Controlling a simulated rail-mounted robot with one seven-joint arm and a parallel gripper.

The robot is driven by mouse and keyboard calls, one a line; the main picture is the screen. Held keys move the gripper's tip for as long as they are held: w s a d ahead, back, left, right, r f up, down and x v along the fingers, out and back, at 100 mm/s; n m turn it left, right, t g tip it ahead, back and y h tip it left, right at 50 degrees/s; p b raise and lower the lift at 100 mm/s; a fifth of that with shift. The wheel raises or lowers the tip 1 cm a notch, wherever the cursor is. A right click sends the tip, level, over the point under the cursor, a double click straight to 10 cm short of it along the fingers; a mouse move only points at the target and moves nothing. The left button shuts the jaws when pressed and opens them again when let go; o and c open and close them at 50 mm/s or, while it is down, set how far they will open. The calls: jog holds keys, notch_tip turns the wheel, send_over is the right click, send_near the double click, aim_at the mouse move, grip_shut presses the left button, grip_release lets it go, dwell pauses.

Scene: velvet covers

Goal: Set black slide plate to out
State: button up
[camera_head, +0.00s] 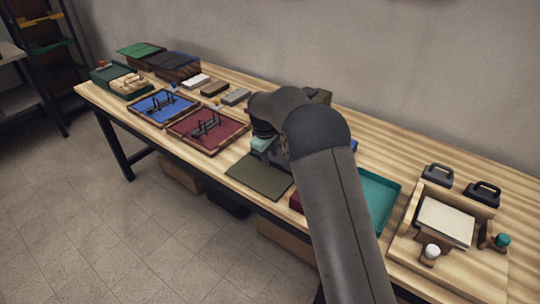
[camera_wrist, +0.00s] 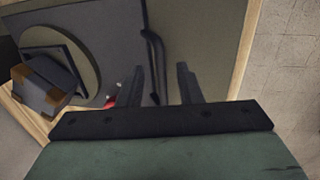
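My gripper shows in the wrist view (camera_wrist: 160,82) with its two dark fingers apart, so it is open. A thin bent black rod (camera_wrist: 151,40) rises between the fingertips, against a flat grey-brown panel (camera_wrist: 196,40); I cannot tell whether a finger touches it. In the head view my arm hides most of the gripper, which is over the middle of the table. A flat dark olive plate (camera_head: 259,176) lies at the table's front edge, just below the gripper. I cannot tell for sure which part is the black slide plate.
A red-brown tray (camera_head: 208,149) and a blue tray (camera_head: 163,123), both with black handles, lie to the left. A teal tray (camera_head: 381,188) is right of my arm. A wooden fixture (camera_head: 407,248) and two black handled blocks (camera_head: 437,175) stand at the right.

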jog(key=shift+f, duration=0.45)
grip_shut()
jog(key=s+a+b, duration=0.3)
jog(key=s+a, duration=0.3)
jog(key=s, duration=0.3)
jog(key=shift+s+a, duration=0.2)
jog(key=shift+s, duration=0.05)
grip_release()
jog(key=shift+s+a, duration=0.1)
jog(key=shift+r, duration=0.1)
